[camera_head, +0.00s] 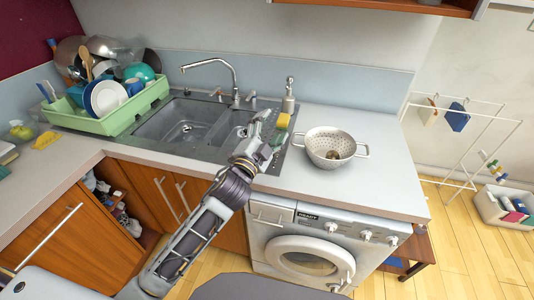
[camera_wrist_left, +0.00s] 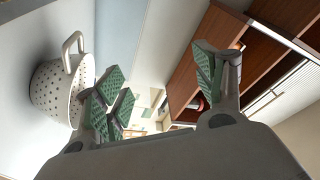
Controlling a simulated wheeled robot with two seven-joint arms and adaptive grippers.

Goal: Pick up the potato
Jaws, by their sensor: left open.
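A small brown thing, probably the potato (camera_head: 333,155), lies at the bottom of the white colander (camera_head: 346,145). The colander stands on the counter to the right of the sink, above the washing machine. It also shows at the left of the left wrist view (camera_wrist_left: 48,92), where its inside is hidden. My left gripper (camera_head: 267,120) is over the right part of the sink, left of the colander and apart from it. In the left wrist view my left gripper (camera_wrist_left: 160,88) has its green-padded fingers spread, with nothing between them. My right gripper is not in view.
A yellow sponge (camera_head: 283,120) and a soap dispenser (camera_head: 289,98) are close to my left gripper, beside the sink (camera_head: 170,122). A green dish rack (camera_head: 105,121) with dishes stands at the left. The counter right of the colander (camera_head: 395,180) is clear.

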